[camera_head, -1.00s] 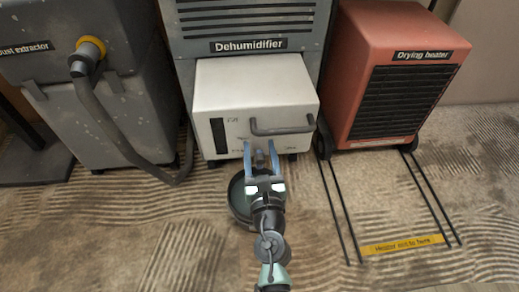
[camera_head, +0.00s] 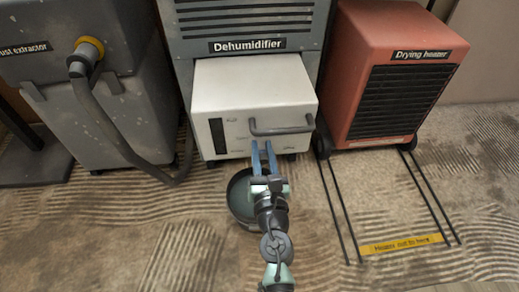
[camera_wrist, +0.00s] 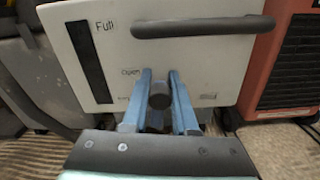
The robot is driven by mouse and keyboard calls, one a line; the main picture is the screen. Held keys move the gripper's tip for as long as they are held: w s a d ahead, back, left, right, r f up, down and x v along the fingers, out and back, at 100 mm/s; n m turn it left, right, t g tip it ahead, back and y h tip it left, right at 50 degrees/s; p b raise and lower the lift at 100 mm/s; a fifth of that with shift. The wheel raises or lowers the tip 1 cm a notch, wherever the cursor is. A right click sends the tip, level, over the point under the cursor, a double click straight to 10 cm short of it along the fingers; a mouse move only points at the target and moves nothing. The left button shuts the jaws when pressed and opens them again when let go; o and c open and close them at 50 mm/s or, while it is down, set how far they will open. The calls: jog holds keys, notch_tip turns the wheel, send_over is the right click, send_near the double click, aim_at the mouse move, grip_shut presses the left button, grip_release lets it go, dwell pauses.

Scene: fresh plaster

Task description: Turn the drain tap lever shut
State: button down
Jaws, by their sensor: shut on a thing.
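The drain tap lever shows in the wrist view as a dark, rounded end (camera_wrist: 160,95) on the lower front of the white tank (camera_wrist: 205,60). My gripper (camera_wrist: 160,76) has its two blue fingers on either side of it, shut on it. The lever's angle is hard to tell, as the fingers hide much of it. A small "Open" label is left of the fingers; another small label to the right is unreadable. In the head view my gripper (camera_head: 263,148) reaches the bottom front of the white tank (camera_head: 235,92), and the lever is hidden there.
A dark round bucket (camera_head: 238,203) stands on the carpet beneath my gripper. The tank's grey handle (camera_head: 282,130) is just above. The dehumidifier (camera_head: 247,20) has a dust extractor with a hose (camera_head: 112,128) to its left and a red drying heater (camera_head: 395,45) to its right.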

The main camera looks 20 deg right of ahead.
jog(key=d+m, duration=0.1)
jog(key=m, duration=0.1)
jog(key=d+f+m, duration=0.1)
jog(key=m, duration=0.4)
jog(key=shift+s+d+f, duration=0.25)
jog(key=shift+s+d, duration=0.15)
jog(key=m, duration=0.1)
jog(key=f+m, duration=0.1)
jog(key=m, duration=0.1)
jog(key=d+m, duration=0.1)
jog(key=shift+s+f+m, duration=0.15)
jog(key=shift+f+m, duration=0.2)
jog(key=shift+m, duration=0.05)
jog(key=shift+d+f+m+p, duration=0.15)
jog(key=shift+f+m, duration=0.35)
jog(key=shift+m, duration=0.6)
jog(key=shift+d+f+m+p, duration=0.15)
jog(key=shift+f+m, duration=0.3)
jog(key=shift+m, duration=0.65)
jog(key=shift+a+f, duration=0.1)
jog(key=c, duration=0.7)
grip_release()
jog(key=shift+s, duration=0.1)
jog(key=p+v, duration=0.3)
jog(key=v, duration=1)
